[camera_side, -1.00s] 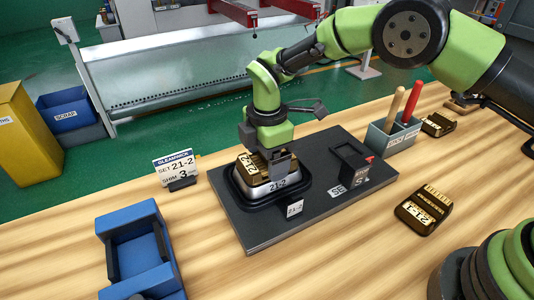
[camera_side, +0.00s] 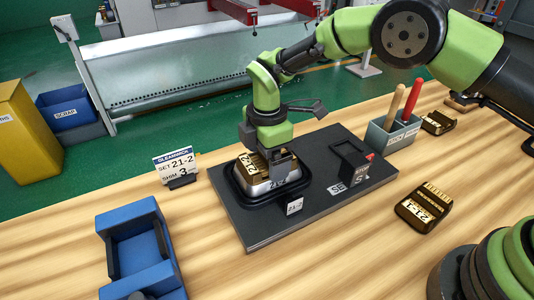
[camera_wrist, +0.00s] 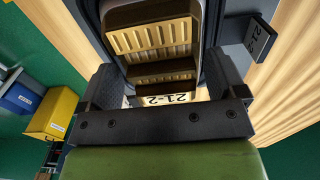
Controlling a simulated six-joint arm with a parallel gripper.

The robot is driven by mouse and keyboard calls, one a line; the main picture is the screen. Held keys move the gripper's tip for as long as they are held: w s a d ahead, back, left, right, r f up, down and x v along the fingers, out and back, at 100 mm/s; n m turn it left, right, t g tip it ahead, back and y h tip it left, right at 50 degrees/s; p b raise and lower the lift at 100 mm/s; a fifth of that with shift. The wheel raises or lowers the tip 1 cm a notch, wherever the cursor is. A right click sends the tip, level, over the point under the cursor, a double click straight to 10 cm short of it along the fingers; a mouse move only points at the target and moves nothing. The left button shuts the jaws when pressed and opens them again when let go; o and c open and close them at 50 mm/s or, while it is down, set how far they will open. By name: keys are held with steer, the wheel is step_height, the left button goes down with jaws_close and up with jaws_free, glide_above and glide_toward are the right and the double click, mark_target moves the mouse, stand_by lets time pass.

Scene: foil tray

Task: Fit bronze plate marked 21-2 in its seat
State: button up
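The bronze plate marked 21-2 (camera_side: 248,163) is at the silver block (camera_side: 254,186) in the dark-rimmed seat on the left of the black base plate (camera_side: 262,232). Its ribbed bronze face (camera_wrist: 152,38) and 21-2 marking show in the wrist view. My gripper (camera_side: 268,166) is over the seat with its fingers on either side of the plate. In the wrist view my gripper (camera_wrist: 168,88) appears shut on it. My fingers hide part of the plate in the side view, so I cannot tell how fully it sits. A small 21-2 tag (camera_side: 294,205) stands before the seat.
A bronze plate marked 21-1 (camera_side: 426,208) lies on the table at right, another (camera_side: 438,122) behind it. A dark stand (camera_side: 352,160) rises on the base plate. A tool holder (camera_side: 393,134), set card (camera_side: 176,165) and blue holder (camera_side: 140,250) stand around.

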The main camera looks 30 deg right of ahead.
steer(key=shift+r, duration=0.1)
steer(key=shift+r, duration=2.15)
steer(key=shift+o, duration=0.6)
steer(key=shift+r, duration=2)
